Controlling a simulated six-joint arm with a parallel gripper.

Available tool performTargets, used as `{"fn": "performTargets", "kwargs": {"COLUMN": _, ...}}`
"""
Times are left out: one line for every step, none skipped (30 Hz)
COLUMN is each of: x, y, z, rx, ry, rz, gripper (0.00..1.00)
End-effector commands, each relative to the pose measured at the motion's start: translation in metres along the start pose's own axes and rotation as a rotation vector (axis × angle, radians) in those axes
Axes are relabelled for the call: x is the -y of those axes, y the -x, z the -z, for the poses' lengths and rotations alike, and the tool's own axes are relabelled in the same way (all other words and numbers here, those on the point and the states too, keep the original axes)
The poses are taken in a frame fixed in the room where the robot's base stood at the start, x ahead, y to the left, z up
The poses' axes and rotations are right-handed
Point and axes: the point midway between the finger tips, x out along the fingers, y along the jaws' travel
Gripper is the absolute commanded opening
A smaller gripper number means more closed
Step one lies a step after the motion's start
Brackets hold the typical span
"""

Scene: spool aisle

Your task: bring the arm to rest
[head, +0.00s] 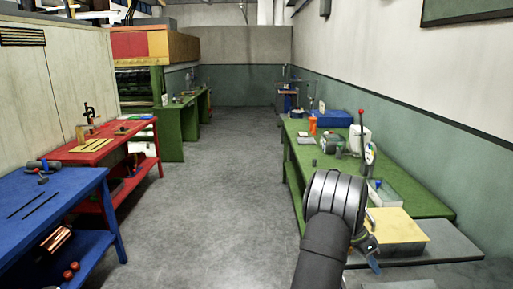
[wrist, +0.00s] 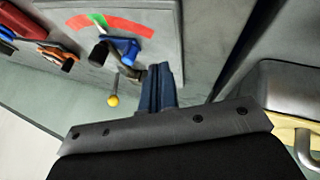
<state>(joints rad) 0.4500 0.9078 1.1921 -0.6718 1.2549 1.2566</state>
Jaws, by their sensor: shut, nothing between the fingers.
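My gripper (wrist: 160,76) points away from the camera in the wrist view, with its two dark blue fingers together and nothing between them. In the head view my gripper (head: 374,263) is at lower right, partly hidden by my dark arm. It shows in front of a yellow board near the green bench. Whether it touches anything there cannot be told.
The wrist view shows a grey panel (wrist: 115,70) with a red-green arc, a blue lever (wrist: 121,48) and a yellow-tipped rod (wrist: 112,101). In the head view, a green bench (head: 420,199) with tools stands right; blue (head: 65,183) and red benches (head: 100,152) stand left. The aisle floor (head: 225,190) is clear.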

Motion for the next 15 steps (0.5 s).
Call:
{"fn": "performTargets", "kwargs": {"x": 0.000, "y": -0.012, "z": -0.001, "rx": 0.003, "ry": 0.000, "rz": -0.003, "gripper": 0.00}}
{"fn": "performTargets", "kwargs": {"x": -0.001, "y": -0.018, "z": -0.001, "rx": 0.003, "ry": 0.000, "rz": -0.003, "gripper": 0.00}}
{"fn": "performTargets", "kwargs": {"x": -0.001, "y": -0.026, "z": 0.000, "rx": 0.002, "ry": 0.000, "rz": -0.003, "gripper": 0.00}}
{"fn": "performTargets", "kwargs": {"x": -0.001, "y": -0.032, "z": 0.000, "rx": 0.002, "ry": 0.000, "rz": -0.004, "gripper": 0.00}}
{"fn": "performTargets", "kwargs": {"x": -0.001, "y": -0.038, "z": -0.001, "rx": 0.002, "ry": 0.001, "rz": -0.004, "gripper": 0.00}}
{"fn": "performTargets", "kwargs": {"x": 0.003, "y": -0.042, "z": 0.003, "rx": 0.001, "ry": 0.000, "rz": -0.001, "gripper": 0.00}}
{"fn": "performTargets", "kwargs": {"x": 0.007, "y": -0.042, "z": 0.007, "rx": 0.000, "ry": -0.002, "rz": -0.001, "gripper": 0.00}}
{"fn": "performTargets", "kwargs": {"x": 0.010, "y": -0.044, "z": 0.011, "rx": 0.001, "ry": -0.001, "rz": -0.003, "gripper": 0.00}}
{"fn": "performTargets", "kwargs": {"x": 0.015, "y": -0.044, "z": 0.013, "rx": 0.001, "ry": 0.001, "rz": -0.002, "gripper": 0.00}}
{"fn": "performTargets", "kwargs": {"x": 0.021, "y": -0.041, "z": 0.014, "rx": 0.000, "ry": 0.001, "rz": -0.001, "gripper": 0.00}}
{"fn": "performTargets", "kwargs": {"x": 0.025, "y": -0.039, "z": 0.014, "rx": 0.001, "ry": 0.001, "rz": -0.001, "gripper": 0.00}}
{"fn": "performTargets", "kwargs": {"x": 0.032, "y": -0.035, "z": 0.014, "rx": 0.001, "ry": 0.001, "rz": -0.001, "gripper": 0.00}}
{"fn": "performTargets", "kwargs": {"x": 0.036, "y": -0.033, "z": 0.015, "rx": 0.001, "ry": 0.000, "rz": 0.000, "gripper": 0.00}}
{"fn": "performTargets", "kwargs": {"x": 0.041, "y": -0.030, "z": 0.014, "rx": 0.001, "ry": 0.001, "rz": -0.001, "gripper": 0.00}}
{"fn": "performTargets", "kwargs": {"x": 0.048, "y": -0.027, "z": 0.014, "rx": 0.001, "ry": 0.001, "rz": -0.001, "gripper": 0.00}}
